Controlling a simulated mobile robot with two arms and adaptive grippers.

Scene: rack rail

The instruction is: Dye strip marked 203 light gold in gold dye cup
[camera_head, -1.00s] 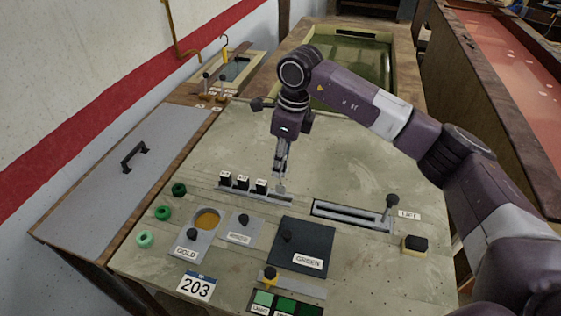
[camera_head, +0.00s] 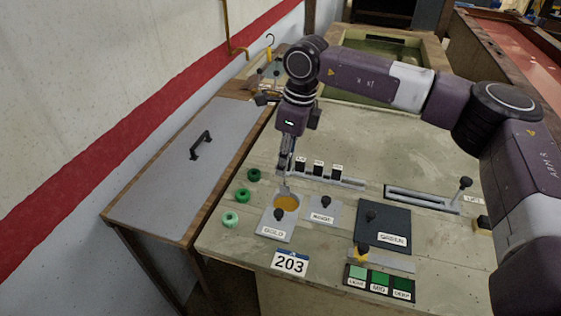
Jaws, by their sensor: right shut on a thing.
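My right gripper (camera_head: 285,172) points down over the gold dye cup (camera_head: 287,202). It is shut on a small strip (camera_head: 284,189), which shows only as a small grey piece at the fingertips. The strip's lower end is at the back edge of the cup's amber liquid; I cannot tell whether it touches the liquid. The cup sits in a grey plate labelled GOLD, with a black knob (camera_head: 279,215). A card marked 203 (camera_head: 290,263) lies in front. My left gripper is not in view.
A rail (camera_head: 350,183) with three black-topped pieces stands just right of the gripper. Several green rings (camera_head: 243,195) lie left of the cup.

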